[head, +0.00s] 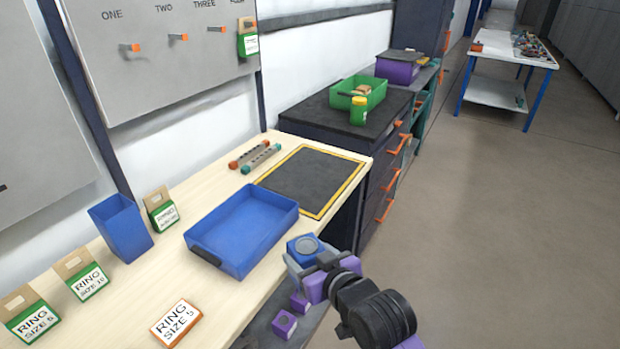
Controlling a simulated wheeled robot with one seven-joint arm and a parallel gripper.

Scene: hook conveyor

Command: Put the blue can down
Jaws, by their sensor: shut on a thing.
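The blue can (303,249) has a grey round top and is held in my gripper (308,261), at the front edge of the wooden table. My gripper is shut on the can, with grey fingers around its sides. The can looks upright. Its lower part is partly hidden by the gripper, and I cannot tell how high it is above any surface.
A shallow blue tray (272,241) lies left of the can. A black mat with a yellow border (352,178) lies behind it and looks bare. A blue bin (122,228) and ring-size packets (86,281) stand left. Purple blocks (284,323) sit below the table edge.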

